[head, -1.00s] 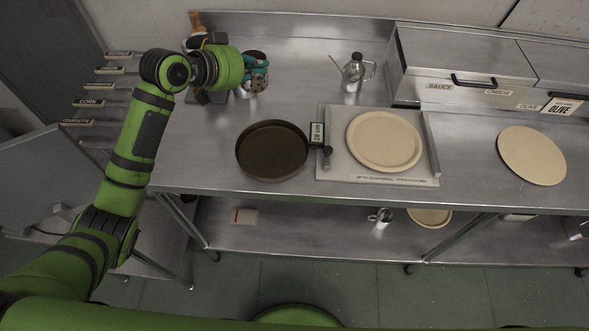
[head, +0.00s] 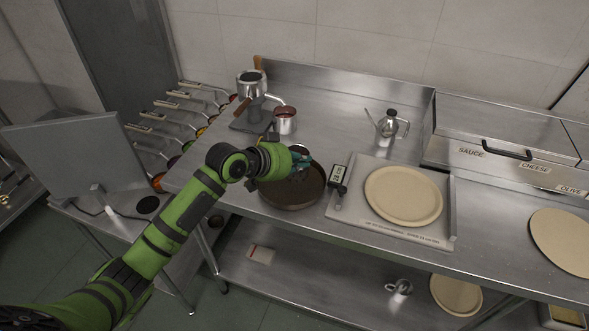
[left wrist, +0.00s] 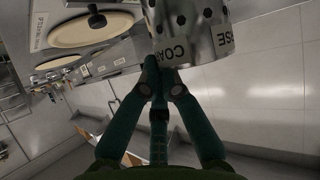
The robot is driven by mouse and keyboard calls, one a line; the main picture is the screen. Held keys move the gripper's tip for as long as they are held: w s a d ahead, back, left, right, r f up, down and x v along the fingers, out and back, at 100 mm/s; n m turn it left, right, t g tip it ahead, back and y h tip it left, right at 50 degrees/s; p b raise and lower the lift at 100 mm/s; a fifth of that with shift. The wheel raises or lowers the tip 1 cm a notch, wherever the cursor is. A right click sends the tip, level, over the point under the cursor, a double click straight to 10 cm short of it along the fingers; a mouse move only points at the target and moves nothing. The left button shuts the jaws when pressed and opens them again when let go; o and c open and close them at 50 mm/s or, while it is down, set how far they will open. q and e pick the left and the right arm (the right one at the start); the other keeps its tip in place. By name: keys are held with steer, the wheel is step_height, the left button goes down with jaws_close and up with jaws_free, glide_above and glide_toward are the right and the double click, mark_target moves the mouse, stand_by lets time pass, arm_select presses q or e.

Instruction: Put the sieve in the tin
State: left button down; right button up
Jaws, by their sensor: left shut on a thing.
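The sieve is a shiny metal cylinder with dark holes and a band lettered "COARSE". It fills the top of the left wrist view (left wrist: 190,20), and its rim shows beyond my fingers in the head view (head: 299,149). My left gripper (head: 301,161) is shut on the sieve's side wall; its green fingers meet at the metal in the left wrist view (left wrist: 165,68). The dark round tin (head: 290,200) lies on the steel bench, and my gripper and the sieve are over its back part. Whether the sieve touches the tin I cannot tell. My right gripper is not in view.
A "28 cm" tag (head: 338,178) stands right of the tin, beside a board (head: 400,232) with a round dough base (head: 403,195). Behind are a metal can (head: 285,120) with red contents, a pot on a stand (head: 251,85) and an oil can (head: 388,127).

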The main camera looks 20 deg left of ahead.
arm_select(q)
steer(key=shift+w+a+f, duration=0.35)
steer(key=shift+w+a, duration=0.15)
steer(key=shift+a, duration=0.1)
steer(key=shift+w+a+f, duration=0.3)
steer(key=shift+a+f, duration=0.05)
steer(key=shift+f, duration=0.45)
steer(key=shift+f+p, duration=0.65)
steer(key=shift+f, duration=0.95)
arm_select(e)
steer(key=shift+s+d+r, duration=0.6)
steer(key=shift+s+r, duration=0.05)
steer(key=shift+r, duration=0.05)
arm_select(q)
steer(key=shift+f, duration=0.15)
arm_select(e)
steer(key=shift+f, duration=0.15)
arm_select(q)
steer(key=c, duration=1.4)
jaws_free()
steer(key=shift+c, duration=0.2)
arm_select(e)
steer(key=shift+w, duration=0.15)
